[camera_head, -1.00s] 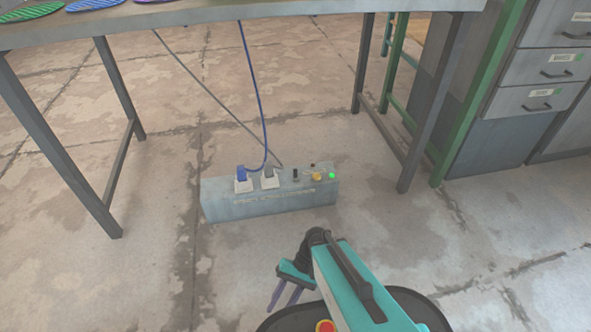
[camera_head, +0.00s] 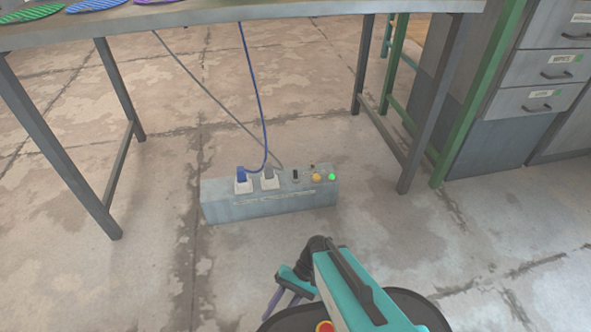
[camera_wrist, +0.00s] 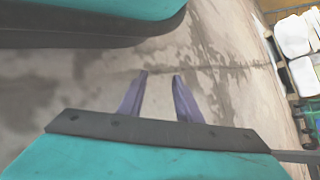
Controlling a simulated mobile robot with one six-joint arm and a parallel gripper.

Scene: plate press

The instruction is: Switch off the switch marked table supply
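A grey supply box (camera_head: 270,210) lies on the floor under the workbench. Its top holds a blue plug (camera_head: 241,174) and a grey plug (camera_head: 268,172) in white sockets. To their right are a small black switch (camera_head: 295,175), a small toggle (camera_head: 312,167), an orange round part (camera_head: 317,177) and a lit green lamp (camera_head: 332,176). The lettering on the box is too small to read. My gripper (camera_head: 270,308) is in front of the box, apart from it. In the wrist view my gripper (camera_wrist: 160,75) is open and empty, over bare floor; the box is out of that view.
The workbench top (camera_head: 250,12) overhangs the box, with its dark legs to either side. A blue cable (camera_head: 255,85) and a grey cable (camera_head: 205,88) run down to the plugs. A drawer cabinet (camera_head: 500,130) stands right. Floor before the box is clear.

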